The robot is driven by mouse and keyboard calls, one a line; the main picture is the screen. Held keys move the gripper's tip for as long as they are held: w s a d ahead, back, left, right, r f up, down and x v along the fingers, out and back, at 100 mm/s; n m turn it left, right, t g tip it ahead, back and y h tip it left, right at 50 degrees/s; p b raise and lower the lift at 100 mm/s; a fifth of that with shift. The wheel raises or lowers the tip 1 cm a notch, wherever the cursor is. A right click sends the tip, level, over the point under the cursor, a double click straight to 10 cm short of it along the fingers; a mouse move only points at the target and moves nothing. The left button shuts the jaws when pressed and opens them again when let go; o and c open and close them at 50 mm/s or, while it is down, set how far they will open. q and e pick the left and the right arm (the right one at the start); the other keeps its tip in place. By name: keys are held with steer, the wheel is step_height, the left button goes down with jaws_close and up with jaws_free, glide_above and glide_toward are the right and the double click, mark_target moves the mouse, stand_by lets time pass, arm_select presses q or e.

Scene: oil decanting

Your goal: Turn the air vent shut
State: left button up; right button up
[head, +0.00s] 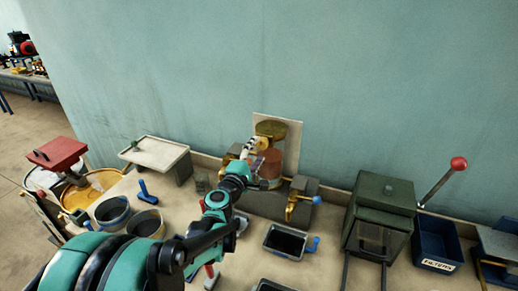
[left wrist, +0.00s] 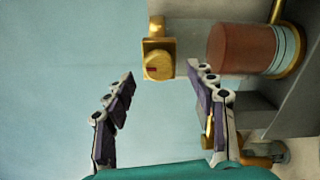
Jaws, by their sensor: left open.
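The air vent looks to be the brass knob (left wrist: 159,65) with a dark red mark on its face, on a brass block in the left wrist view. It is beyond my fingertips, nearer the right-hand finger, with no visible contact. My left gripper (head: 252,147) is in front of the copper vessel (head: 271,163) and hides part of it in the head view. In the left wrist view my left gripper (left wrist: 168,84) is open and empty, its fingers wide apart. The copper vessel (left wrist: 237,48) is to the right there, looking sideways. My right gripper is not seen.
A brass tap (head: 292,205) with a blue handle is right of the vessel. A black tray (head: 287,241) lies before it. A green metal box (head: 384,207) and a red-knobbed lever (head: 444,180) stand at right. Dark pots (head: 112,210) stand left of my arm.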

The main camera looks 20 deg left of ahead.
arm_select(q)
steer(key=s, duration=0.9)
steer(key=shift+s+d, duration=0.3)
steer(key=s+d+f+m+g+h+b, duration=0.2)
steer(key=s+d+f+m+g+b, duration=0.1)
steer(key=d+f+m, duration=0.4)
steer(key=s+d+f+m+g+h+b, duration=0.3)
steer(key=d+f+m, duration=0.25)
steer(key=d, duration=0.25)
steer(key=s+a+f+m+g+y+b, duration=0.1)
steer(key=s+f+m+g+y+b, duration=0.3)
steer(key=s+f+m, duration=0.4)
steer(key=s+f+g, duration=0.1)
steer(key=s+f, duration=0.1)
steer(key=s, duration=0.1)
steer(key=shift+s+a+f+m, duration=0.2)
steer(key=shift+a+f+m, duration=0.05)
steer(key=shift+a+m, duration=0.1)
